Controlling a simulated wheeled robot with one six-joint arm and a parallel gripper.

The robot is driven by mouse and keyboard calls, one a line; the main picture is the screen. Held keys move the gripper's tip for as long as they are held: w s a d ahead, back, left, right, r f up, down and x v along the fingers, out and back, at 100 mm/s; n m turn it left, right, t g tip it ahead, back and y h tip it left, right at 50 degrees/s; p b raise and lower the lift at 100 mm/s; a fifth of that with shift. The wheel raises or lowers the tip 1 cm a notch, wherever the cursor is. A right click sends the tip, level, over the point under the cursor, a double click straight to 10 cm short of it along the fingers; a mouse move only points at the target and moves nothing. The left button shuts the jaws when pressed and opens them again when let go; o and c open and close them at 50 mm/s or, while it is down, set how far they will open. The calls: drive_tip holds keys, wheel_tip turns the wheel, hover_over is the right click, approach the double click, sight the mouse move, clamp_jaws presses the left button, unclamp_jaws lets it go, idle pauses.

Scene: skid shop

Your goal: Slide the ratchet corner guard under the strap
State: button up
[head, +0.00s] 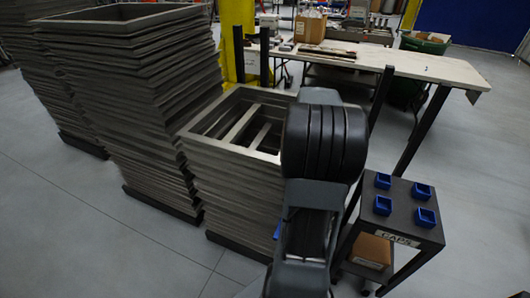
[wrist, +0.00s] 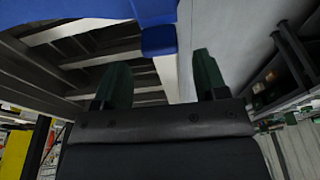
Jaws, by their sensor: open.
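My gripper (wrist: 160,78) shows in the wrist view with two dark green fingers, open and apart, with nothing seen between their tips. A blue band (wrist: 75,12) crosses the top left of the wrist view, close to the camera. A blue block (wrist: 158,41) hangs at its right end, just beyond the fingertips. I cannot tell which blue part is strap and which is corner guard. Grey frame slats (wrist: 85,45) lie behind them. In the head view my arm covers the right side of the nearest frame stack (head: 225,185) and hides my gripper.
Taller frame stacks (head: 150,95) stand at the left. A dark cart (head: 400,215) with blue bins and a "CAPS" label stands at the right, a cardboard box (head: 372,250) on its lower shelf. A workbench (head: 420,68) stands behind. The left foreground floor is clear.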

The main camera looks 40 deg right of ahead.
drive_tip(key=shift+r+p, duration=0.45)
drive_tip(key=shift+r, duration=0.5)
drive_tip(key=shift+r, duration=0.1)
drive_tip(key=shift+s+d+r+p, duration=0.1)
drive_tip(key=shift+s+r+p, duration=0.1)
drive_tip(key=shift+r+p, duration=0.65)
drive_tip(key=shift+s+d+r+p, duration=0.15)
drive_tip(key=shift+r+p, duration=0.35)
drive_tip(key=shift+r, duration=0.5)
